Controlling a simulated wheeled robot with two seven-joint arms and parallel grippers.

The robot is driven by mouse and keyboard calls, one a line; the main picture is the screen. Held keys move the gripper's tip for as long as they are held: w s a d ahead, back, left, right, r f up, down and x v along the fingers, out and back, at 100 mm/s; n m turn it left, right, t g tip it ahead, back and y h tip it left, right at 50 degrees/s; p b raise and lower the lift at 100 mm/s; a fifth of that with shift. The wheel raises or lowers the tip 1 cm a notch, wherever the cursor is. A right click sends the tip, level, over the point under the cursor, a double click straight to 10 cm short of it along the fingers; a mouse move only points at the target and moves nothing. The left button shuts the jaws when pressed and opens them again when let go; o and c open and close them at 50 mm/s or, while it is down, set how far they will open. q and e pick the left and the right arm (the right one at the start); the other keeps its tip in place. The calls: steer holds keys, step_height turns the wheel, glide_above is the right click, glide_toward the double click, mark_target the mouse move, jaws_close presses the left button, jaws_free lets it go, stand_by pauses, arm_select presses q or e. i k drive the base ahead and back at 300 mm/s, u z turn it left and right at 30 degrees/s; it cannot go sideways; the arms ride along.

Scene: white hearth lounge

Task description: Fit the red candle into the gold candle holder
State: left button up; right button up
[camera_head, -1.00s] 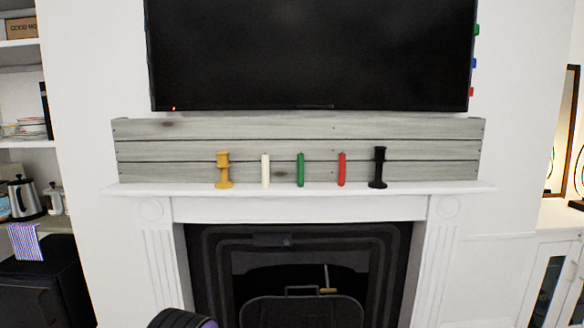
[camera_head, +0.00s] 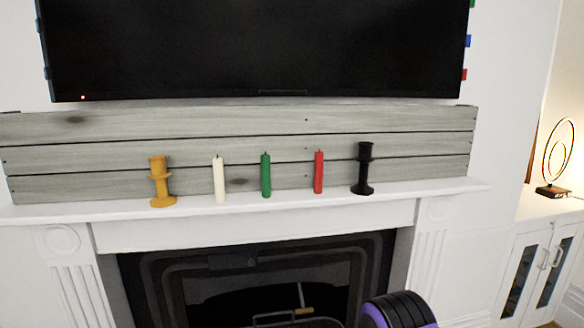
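The red candle (camera_head: 319,172) stands upright on the white mantel shelf, between the green candle and the black holder. The gold candle holder (camera_head: 161,184) stands upright at the left of the row, with its cup at the top and no candle in it. Neither of my grippers is in view.
A white candle (camera_head: 219,179), a green candle (camera_head: 266,175) and a black candle holder (camera_head: 364,169) also stand on the mantel (camera_head: 110,213). Grey planks (camera_head: 410,143) back the shelf, below a wall screen (camera_head: 260,45). The fireplace (camera_head: 250,262) lies below.

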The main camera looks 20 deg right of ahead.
mark_target(159, 174)
steer(key=z, duration=0.5)
steer(key=i, duration=0.95)
steer(key=z, duration=0.3)
